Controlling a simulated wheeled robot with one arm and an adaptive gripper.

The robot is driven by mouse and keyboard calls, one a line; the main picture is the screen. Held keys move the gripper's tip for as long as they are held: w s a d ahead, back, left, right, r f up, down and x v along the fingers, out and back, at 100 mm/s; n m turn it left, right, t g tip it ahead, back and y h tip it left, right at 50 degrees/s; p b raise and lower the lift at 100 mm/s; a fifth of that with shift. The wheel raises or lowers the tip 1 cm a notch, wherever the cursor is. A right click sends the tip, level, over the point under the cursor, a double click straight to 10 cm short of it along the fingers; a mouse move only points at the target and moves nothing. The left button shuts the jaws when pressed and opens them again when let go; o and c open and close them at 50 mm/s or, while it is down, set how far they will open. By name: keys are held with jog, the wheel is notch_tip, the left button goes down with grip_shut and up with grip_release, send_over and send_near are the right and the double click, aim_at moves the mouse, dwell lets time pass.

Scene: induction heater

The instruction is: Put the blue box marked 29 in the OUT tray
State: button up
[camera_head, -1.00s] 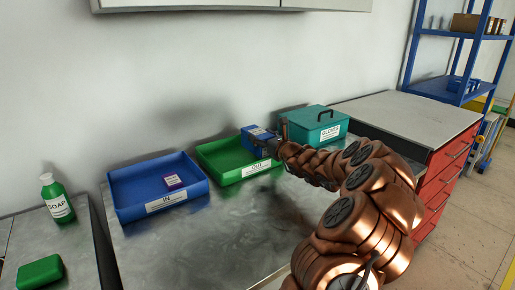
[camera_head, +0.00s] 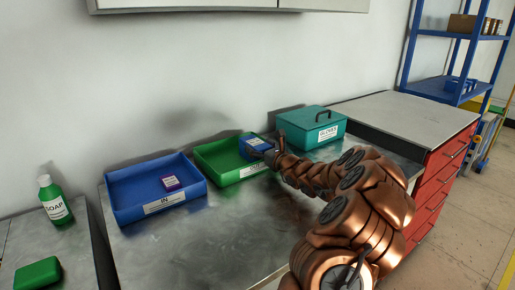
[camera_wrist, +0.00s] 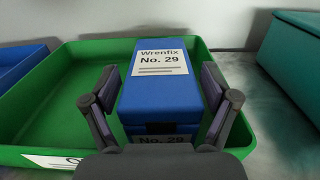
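The blue box marked 29 (camera_wrist: 158,88) stands at the right end of the green OUT tray (camera_wrist: 72,92), inside its rim. Its white label reads Wrenfix No. 29. In the head view the box (camera_head: 251,145) is partly hidden by my gripper (camera_head: 267,154), and the OUT tray (camera_head: 214,157) is in the middle of the bench. In the wrist view my gripper (camera_wrist: 160,100) has one finger on each side of the box, with narrow gaps beside it; the gripper looks open. The box's underside is hidden.
A blue IN tray (camera_head: 120,194) with a small purple box (camera_head: 171,183) is left of the OUT tray. A teal lidded GLOVES box (camera_head: 312,128) stands close on the right. A soap bottle (camera_head: 54,203) is far left. The front bench top is clear.

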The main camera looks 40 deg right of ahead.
jog(key=shift+o, duration=0.5)
jog(key=shift+s+r, duration=0.1)
jog(key=shift+s, duration=0.05)
jog(key=s, duration=0.4)
jog(key=s+b, duration=0.1)
jog(key=s, duration=0.6)
jog(key=shift+s+a, duration=0.3)
jog(key=shift+s, duration=0.05)
